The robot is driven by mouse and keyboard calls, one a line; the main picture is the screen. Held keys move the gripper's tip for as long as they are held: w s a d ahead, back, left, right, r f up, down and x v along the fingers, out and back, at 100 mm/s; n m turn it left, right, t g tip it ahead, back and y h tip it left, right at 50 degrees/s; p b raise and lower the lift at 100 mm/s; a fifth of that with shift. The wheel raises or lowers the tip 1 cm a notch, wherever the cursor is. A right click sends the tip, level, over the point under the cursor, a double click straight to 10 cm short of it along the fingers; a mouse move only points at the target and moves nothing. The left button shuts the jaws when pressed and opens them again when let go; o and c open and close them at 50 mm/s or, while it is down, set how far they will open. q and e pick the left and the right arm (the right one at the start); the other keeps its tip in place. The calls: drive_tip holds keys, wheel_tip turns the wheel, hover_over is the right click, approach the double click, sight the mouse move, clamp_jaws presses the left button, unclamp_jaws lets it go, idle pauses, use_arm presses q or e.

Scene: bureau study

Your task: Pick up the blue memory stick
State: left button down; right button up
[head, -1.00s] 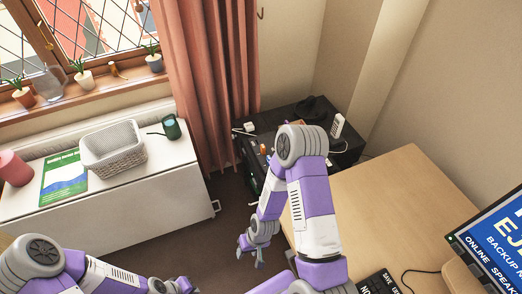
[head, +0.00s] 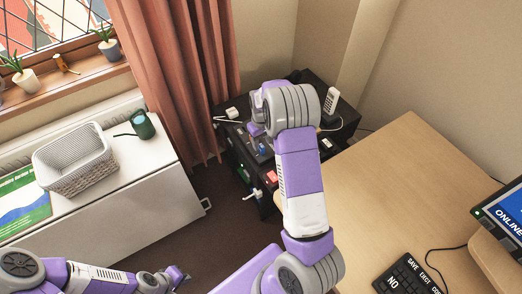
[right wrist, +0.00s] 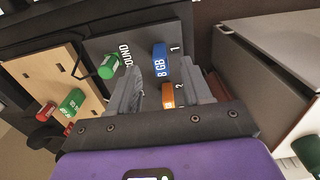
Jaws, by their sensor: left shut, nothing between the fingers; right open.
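The blue memory stick (right wrist: 160,62), marked 8 GB, stands in a grey panel beside the number 1 in the right wrist view. My right gripper (right wrist: 162,80) is open, its fingers pointing at the panel, with the blue stick just beyond and between the fingertips. An orange stick (right wrist: 168,96) by the number 2 shows nearer, between the fingers. My left gripper (head: 181,277) is shut and empty at the lower left.
A green stick (right wrist: 108,67) stands on the panel left of the fingers. A wooden block (right wrist: 45,75) with red and green sticks lies further left. In the head view the black cabinet (head: 343,133) also holds a white phone (head: 330,100). The wooden desk (head: 400,180) is largely clear.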

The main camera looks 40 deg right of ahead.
sight(262, 145)
wheel_tip(262, 145, down, 5)
drive_tip(key=shift+r+b, duration=0.15)
drive_tip(key=shift+b, duration=0.75)
drive_tip(key=shift+a, duration=0.1)
clamp_jaws()
drive_tip(key=shift+r, duration=0.1)
